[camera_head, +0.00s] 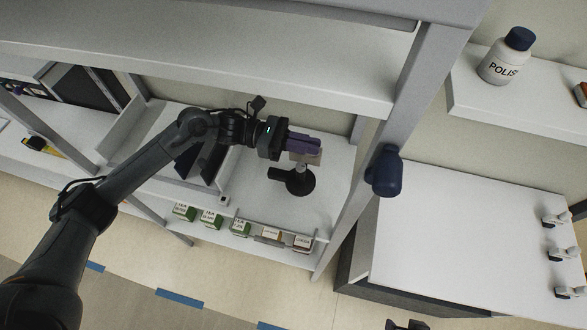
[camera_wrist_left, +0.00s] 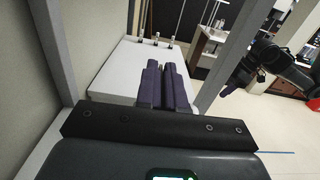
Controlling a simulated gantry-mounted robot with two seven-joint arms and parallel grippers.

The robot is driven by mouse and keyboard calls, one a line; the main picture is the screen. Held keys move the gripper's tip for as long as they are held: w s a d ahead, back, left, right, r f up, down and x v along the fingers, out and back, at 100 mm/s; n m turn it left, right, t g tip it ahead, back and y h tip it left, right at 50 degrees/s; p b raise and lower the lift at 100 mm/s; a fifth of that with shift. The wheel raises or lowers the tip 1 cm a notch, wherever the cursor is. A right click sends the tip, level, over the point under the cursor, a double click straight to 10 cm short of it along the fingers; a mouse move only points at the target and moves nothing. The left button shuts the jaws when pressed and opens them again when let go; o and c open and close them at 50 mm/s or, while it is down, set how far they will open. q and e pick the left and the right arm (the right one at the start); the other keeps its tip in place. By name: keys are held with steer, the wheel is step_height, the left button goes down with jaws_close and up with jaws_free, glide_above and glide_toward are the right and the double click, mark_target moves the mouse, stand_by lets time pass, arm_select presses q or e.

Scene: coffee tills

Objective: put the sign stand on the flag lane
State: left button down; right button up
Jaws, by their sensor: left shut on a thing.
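My left gripper (camera_head: 318,146) reaches in over the white shelf bay. Its purple fingers are shut on a small beige-grey thing (camera_head: 309,159), mostly hidden by them; it may be the sign stand, but I cannot tell. Just below is a black piece with a round base (camera_head: 299,183); I cannot tell whether it joins the held thing. In the left wrist view the purple fingers (camera_wrist_left: 167,84) are close together. My right gripper (camera_wrist_left: 229,90) shows small at the right there; its jaws are unclear. I cannot make out which place is the flag lane.
Several small labelled boxes (camera_head: 240,228) line the shelf's front edge. A grey post (camera_head: 345,200) stands right of the bay, with a dark blue object (camera_head: 385,171) on it. A white counter (camera_head: 460,240) to the right is largely bare. Blue strips (camera_head: 182,299) mark the floor.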

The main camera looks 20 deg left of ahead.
mark_target(306, 162)
arm_select(q)
step_height(306, 162, down, 3)
steer(key=shift+d+r, duration=0.1)
steer(key=shift+r, duration=0.1)
steer(key=shift+f+p, duration=0.45)
steer(key=shift+f, duration=1.95)
steer(key=c, duration=1.3)
jaws_free()
steer(key=shift+o, duration=0.2)
steer(key=shift+a, duration=0.35)
steer(key=s+a+b, duration=0.2)
steer(key=a+b, duration=0.2)
steer(key=a, duration=0.7)
steer(key=shift+a, duration=0.15)
